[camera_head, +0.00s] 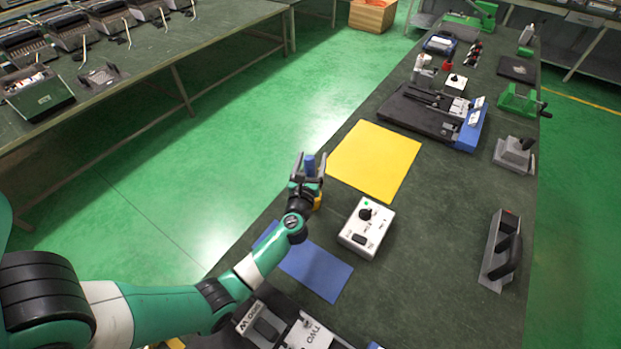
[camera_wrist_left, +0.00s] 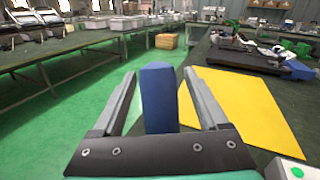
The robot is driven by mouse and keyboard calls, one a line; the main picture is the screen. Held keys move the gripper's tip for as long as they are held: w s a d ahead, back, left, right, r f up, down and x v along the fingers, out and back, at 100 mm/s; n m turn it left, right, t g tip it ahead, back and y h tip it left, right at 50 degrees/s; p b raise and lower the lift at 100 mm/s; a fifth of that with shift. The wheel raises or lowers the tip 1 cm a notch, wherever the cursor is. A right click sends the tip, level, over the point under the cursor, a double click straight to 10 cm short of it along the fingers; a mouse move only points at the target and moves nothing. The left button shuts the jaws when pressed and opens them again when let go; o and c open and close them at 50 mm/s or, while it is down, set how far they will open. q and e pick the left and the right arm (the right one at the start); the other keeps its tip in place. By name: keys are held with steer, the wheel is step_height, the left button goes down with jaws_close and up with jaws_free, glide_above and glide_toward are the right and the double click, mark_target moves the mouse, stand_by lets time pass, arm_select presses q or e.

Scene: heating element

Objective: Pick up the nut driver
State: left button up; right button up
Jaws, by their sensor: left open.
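The blue upright handle (camera_head: 310,163), which looks like the nut driver, stands at the left edge of the green bench beside the yellow mat. My left gripper (camera_head: 311,158) is open around it. In the left wrist view the blue handle (camera_wrist_left: 158,95) rises between the two fingers of my left gripper (camera_wrist_left: 158,85), with a gap on each side. The lower part of the nut driver is hidden by the gripper. My right gripper is not in view.
A yellow mat (camera_head: 376,160) lies just right of my left gripper. A white control box (camera_head: 367,228) stands at lower right, and a blue mat (camera_head: 315,268) lies below. A black and blue fixture (camera_head: 430,113) stands beyond. Green floor (camera_head: 200,180) is left of the bench.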

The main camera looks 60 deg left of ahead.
arm_select(q)
jaws_close()
stand_by(1.4)
